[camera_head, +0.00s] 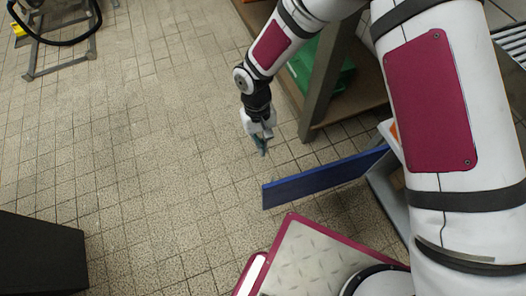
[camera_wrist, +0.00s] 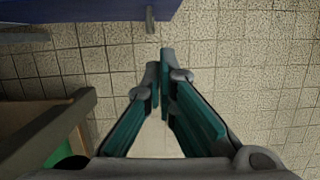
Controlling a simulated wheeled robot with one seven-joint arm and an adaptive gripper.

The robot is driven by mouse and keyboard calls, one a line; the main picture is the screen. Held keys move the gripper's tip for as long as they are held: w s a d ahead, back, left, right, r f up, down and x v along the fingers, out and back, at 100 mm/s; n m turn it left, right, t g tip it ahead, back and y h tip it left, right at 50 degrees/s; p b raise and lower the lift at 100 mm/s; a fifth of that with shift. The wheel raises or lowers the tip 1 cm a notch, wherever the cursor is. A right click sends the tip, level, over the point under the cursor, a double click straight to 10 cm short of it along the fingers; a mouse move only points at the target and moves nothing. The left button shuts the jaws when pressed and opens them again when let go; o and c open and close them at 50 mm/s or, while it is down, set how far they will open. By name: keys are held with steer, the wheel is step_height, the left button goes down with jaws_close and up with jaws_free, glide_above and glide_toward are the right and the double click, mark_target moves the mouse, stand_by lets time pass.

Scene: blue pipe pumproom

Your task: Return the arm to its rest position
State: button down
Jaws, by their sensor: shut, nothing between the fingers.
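My gripper (camera_head: 262,143) is at the end of my arm, pointing down over the tiled floor, to the left of a wooden workbench. In the wrist view my gripper (camera_wrist: 160,75) shows its two teal-padded fingers with the tips together and nothing between them. My arm reaches in from the upper right in the head view. The tiled floor (camera_head: 150,150) lies below the gripper, and the gripper touches nothing that I can see.
A blue panel (camera_head: 325,180) juts out just below the gripper; it also crosses the top of the wrist view (camera_wrist: 80,10). The wooden bench (camera_head: 325,75) with a green bin (camera_head: 338,78) stands right of the gripper. A black box (camera_head: 38,255) is lower left, a metal frame (camera_head: 62,65) upper left. Floor between is clear.

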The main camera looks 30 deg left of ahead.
steer(key=v, duration=0.2)
steer(key=shift+r+p, duration=0.35)
